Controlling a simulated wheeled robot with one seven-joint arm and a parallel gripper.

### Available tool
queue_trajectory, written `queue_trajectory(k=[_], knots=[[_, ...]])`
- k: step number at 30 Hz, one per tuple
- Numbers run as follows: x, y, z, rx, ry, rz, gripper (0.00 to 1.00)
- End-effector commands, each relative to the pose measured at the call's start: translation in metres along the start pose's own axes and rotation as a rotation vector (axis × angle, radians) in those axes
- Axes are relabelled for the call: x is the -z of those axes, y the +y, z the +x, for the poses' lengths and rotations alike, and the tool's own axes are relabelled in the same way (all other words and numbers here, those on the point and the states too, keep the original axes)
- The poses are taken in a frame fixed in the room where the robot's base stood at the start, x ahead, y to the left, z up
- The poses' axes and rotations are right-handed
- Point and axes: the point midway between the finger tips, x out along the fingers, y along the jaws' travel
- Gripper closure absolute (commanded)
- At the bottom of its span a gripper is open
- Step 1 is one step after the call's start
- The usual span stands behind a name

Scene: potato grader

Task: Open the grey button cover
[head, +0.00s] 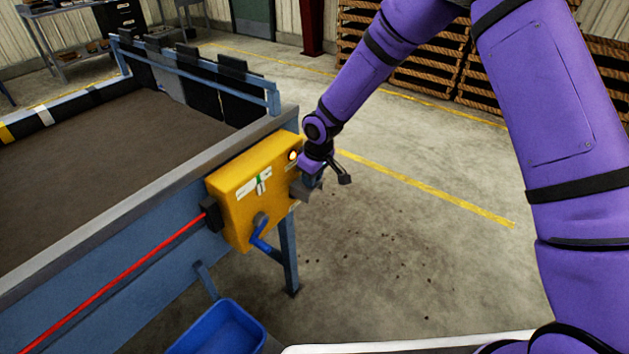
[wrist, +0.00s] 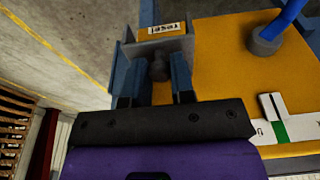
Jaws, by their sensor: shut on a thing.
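The yellow control box (head: 237,190) hangs at the corner of the blue grader frame. In the wrist view the grey button cover (wrist: 150,50) sits at the edge of the yellow box (wrist: 220,70), next to a white label (wrist: 166,29) that seems to read "reset". I cannot tell how far the cover is lifted.
A blue crank handle (head: 262,236) sticks out of the box's lower front. A lit lamp (head: 293,156) is at its upper right. A red cord (head: 110,282) runs along the frame. A blue bin (head: 218,328) stands below.

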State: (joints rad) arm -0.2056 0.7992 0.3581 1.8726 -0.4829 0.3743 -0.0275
Motion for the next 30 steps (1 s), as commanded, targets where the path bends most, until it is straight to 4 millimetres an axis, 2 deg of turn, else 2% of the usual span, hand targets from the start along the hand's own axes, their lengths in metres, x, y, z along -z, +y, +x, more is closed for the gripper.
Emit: queue_trajectory(k=[1, 6, 21, 22, 24, 25, 30], knots=[[0.0063, 0.0003, -0.0031, -0.003, 0.013, -0.002, 1.0], [0.0098, 0.0006, -0.0049, -0.003, 0.014, -0.003, 1.0], [0.0113, 0.0005, -0.0053, -0.003, 0.015, -0.003, 1.0], [0.0113, 0.0005, -0.0053, -0.003, 0.016, -0.003, 0.73], [0.0108, 0.0003, -0.005, -0.003, 0.014, -0.003, 0.57], [0.0104, 0.0003, -0.0048, -0.002, 0.013, -0.002, 0.52], [0.009, 0.0002, -0.0043, -0.002, 0.009, -0.002, 0.52]])
